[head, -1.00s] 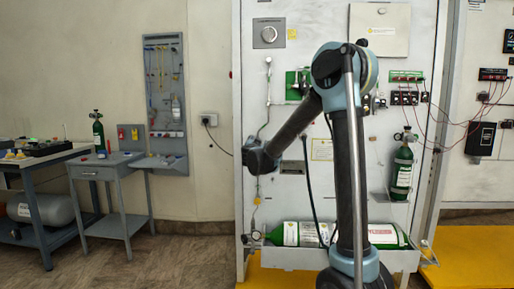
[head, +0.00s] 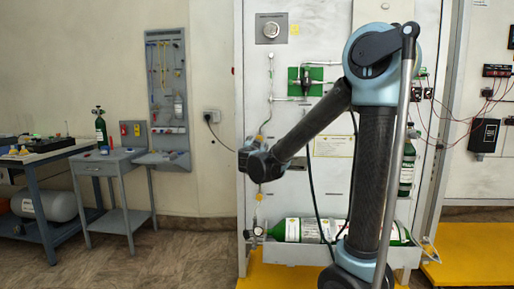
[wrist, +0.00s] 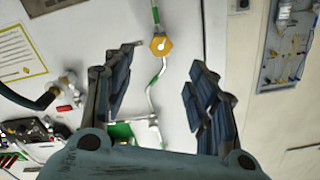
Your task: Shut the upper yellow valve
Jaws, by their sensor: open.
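The upper yellow valve (wrist: 160,44) shows in the wrist view as a yellow hexagonal body with a small pale handle, set on a thin pipe with green bands. In the head view a small yellowish spot (head: 260,138) on the pipe, just above my wrist, appears to be this valve. My gripper (wrist: 162,66) is open and empty, its dark fingers spread left and right. The valve lies between and beyond the fingertips in the picture, with no visible contact. In the head view my arm's end hides the fingers.
A green plate with fittings (head: 306,81) is on the white panel, right of the pipe. A lower yellow fitting (head: 259,197) sits below my wrist. A green cylinder (head: 300,230) lies in a tray at the panel's foot. A hose fitting (wrist: 50,95) juts out at left.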

